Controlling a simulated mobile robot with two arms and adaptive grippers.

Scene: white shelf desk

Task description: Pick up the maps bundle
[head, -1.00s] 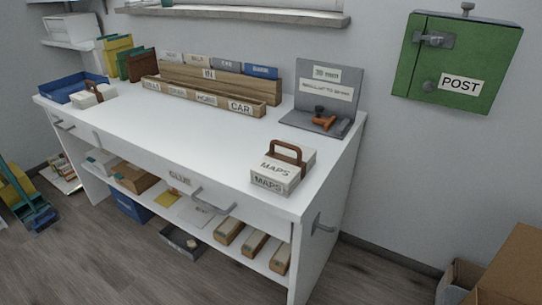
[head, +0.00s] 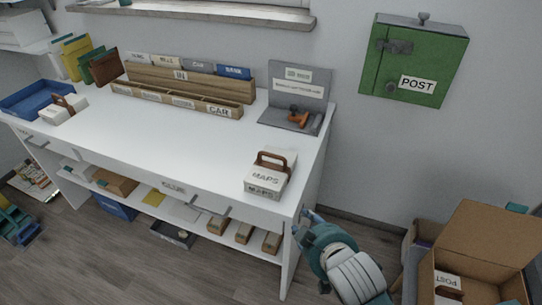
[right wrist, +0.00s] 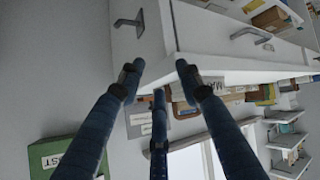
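The maps bundle (head: 265,181) is a white block labelled MAPS with a brown handle on top. It sits upright on the white desk (head: 150,135) near its front right corner. My right gripper (head: 305,219) is beside the desk's right end, below and to the right of the bundle, and not touching it. In the right wrist view its dark blue fingers (right wrist: 160,72) are spread apart with nothing between them. A white piece with a letter M (right wrist: 239,89), probably the bundle, shows beyond the desk edge, partly hidden by a finger.
A wooden sorter (head: 180,102) and a grey stand (head: 291,98) stand at the desk's back. A second handled white bundle (head: 62,108) lies at the left by a blue tray (head: 38,97). A cardboard box (head: 486,245) stands at right. The desktop middle is clear.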

